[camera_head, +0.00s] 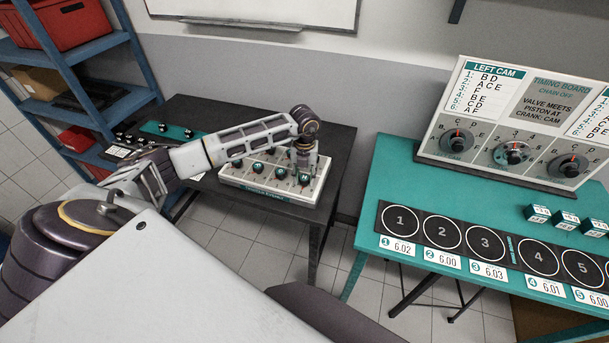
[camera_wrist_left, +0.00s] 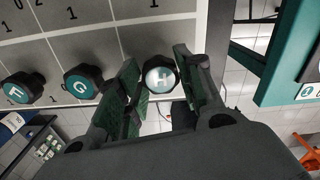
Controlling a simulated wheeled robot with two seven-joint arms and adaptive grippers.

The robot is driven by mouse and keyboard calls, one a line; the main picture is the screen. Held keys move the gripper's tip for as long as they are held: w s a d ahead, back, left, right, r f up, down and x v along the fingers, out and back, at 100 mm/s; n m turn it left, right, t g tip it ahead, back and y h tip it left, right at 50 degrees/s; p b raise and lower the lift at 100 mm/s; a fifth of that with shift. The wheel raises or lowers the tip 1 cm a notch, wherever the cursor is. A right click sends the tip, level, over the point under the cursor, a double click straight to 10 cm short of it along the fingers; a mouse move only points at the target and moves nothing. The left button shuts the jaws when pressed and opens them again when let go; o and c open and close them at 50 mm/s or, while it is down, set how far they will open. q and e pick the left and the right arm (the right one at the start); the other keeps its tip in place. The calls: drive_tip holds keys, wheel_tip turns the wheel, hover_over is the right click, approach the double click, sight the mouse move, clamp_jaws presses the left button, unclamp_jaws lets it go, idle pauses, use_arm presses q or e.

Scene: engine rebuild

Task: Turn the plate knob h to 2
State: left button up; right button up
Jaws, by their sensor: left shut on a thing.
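The plate (camera_head: 232,173) is a light panel box with several dark, teal-topped knobs, on the dark table in the head view. In the left wrist view, knob h (camera_wrist_left: 160,77) sits at the end of a row, with a pale, brightly lit top lettered H. My left gripper (camera_head: 304,163) reaches down over the right end of the plate. Its two fingers stand on either side of knob h and are shut on it. The scale around knob h is mostly hidden by the fingers, so its setting does not show. My right gripper is not in view.
Knob G (camera_wrist_left: 83,82) and knob F (camera_wrist_left: 22,87) stand beside my left finger. Left of the plate, a teal-edged tray (camera_head: 165,131) holds small dark parts. A teal table (camera_head: 400,180) with a timing board (camera_head: 535,90) stands to the right.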

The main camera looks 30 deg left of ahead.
use_arm(q)
drive_tip(key=shift+c, duration=0.5)
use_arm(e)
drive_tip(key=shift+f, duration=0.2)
use_arm(q)
drive_tip(key=m+b, duration=0.4)
drive_tip(key=shift+w+f+m, duration=0.1)
drive_tip(key=shift+m, duration=0.2)
drive_tip(key=m+b, duration=0.3)
drive_tip(key=m, duration=0.2)
drive_tip(key=shift+b, duration=0.4)
drive_tip(key=shift+m+b, duration=0.3)
drive_tip(key=shift+m, duration=0.7)
drive_tip(key=shift+r, duration=0.2)
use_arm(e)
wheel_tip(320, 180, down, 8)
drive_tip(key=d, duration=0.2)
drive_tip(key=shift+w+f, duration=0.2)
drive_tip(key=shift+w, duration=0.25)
